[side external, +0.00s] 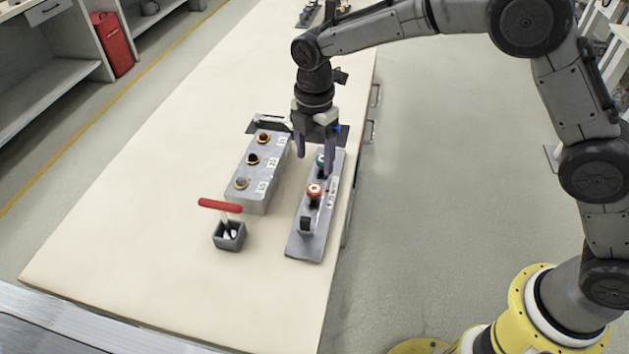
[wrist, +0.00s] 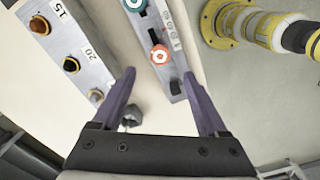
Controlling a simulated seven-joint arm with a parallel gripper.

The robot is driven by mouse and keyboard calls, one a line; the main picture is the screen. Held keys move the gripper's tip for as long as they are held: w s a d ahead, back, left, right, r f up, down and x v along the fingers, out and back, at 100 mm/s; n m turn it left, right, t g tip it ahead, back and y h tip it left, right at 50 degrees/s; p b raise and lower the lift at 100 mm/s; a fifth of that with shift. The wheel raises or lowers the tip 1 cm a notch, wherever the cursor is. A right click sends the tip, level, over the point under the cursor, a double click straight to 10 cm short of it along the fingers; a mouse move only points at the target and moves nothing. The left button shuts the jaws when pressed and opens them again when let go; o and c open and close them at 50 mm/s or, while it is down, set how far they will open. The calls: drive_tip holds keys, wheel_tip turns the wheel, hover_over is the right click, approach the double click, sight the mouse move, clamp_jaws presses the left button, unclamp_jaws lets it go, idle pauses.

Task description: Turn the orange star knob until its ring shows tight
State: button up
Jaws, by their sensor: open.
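The orange star knob (side external: 315,190) sits on a narrow grey plate (side external: 305,245) near the table's right edge. In the wrist view the knob (wrist: 160,54) lies just beyond the space between my fingertips, with a pale marking on its top. Its ring is too small to read. My gripper (side external: 315,163) points down above the plate, open and empty, close to a teal knob (side external: 320,160) behind the orange one. The fingers (wrist: 158,75) do not appear to touch the orange knob. The teal knob is partly hidden by a finger in the side view.
A grey block (side external: 252,196) with several knobs and number labels stands left of the plate. A red-handled tool (side external: 220,206) stands in a small grey holder (side external: 229,240) at the front left. A black post (side external: 305,224) rises near the plate's front. The table's left side is clear.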

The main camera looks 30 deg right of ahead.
sight(315, 188)
wheel_tip(315, 188, down, 8)
drive_tip(key=shift+f, duration=0.15)
idle(0.3)
clamp_jaws()
